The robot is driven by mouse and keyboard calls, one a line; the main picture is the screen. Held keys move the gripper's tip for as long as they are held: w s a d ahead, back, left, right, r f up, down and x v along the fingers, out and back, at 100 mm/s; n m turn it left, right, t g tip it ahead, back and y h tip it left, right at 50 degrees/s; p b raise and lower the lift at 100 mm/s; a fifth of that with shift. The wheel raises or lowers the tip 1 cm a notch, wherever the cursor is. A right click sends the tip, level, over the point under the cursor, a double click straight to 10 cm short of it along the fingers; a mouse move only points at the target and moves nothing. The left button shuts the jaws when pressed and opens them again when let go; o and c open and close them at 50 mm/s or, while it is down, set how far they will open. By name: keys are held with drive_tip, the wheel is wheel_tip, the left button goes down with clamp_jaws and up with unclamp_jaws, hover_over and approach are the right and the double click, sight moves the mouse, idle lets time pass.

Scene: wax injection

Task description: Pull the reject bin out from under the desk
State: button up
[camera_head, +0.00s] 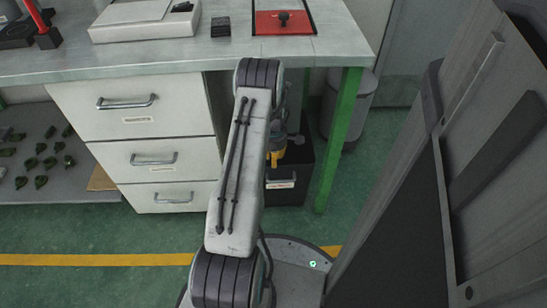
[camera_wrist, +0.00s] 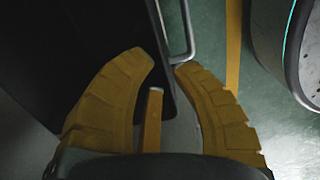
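The reject bin is a black box under the desk, with a label and a metal handle on its front in the head view (camera_head: 290,170). In the wrist view the dark bin (camera_wrist: 85,40) fills the upper left, and its handle (camera_wrist: 188,35) stands out from the front wall. My gripper (camera_wrist: 163,63) has its yellow fingers spread, the left over the dark bin and the right beside the lower end of the handle. I cannot tell whether that finger touches it. In the head view my arm mostly hides the gripper (camera_head: 276,156).
A white drawer unit (camera_head: 140,160) stands left of the bin, and a green desk leg (camera_head: 341,130) right of it. A grey bin (camera_head: 350,100) is behind the leg. A grey panelled structure is close on the right. Green floor is clear in front.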

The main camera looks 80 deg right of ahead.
sight(273, 172)
drive_tip(key=shift+f, duration=0.1)
wheel_tip(273, 172, down, 5)
drive_tip(key=b, duration=0.7)
drive_tip(key=shift+d+f, duration=0.1)
drive_tip(key=shift+f+b, duration=0.55)
drive_tip(key=shift+f, duration=0.35)
drive_tip(key=shift+o, duration=0.4)
clamp_jaws()
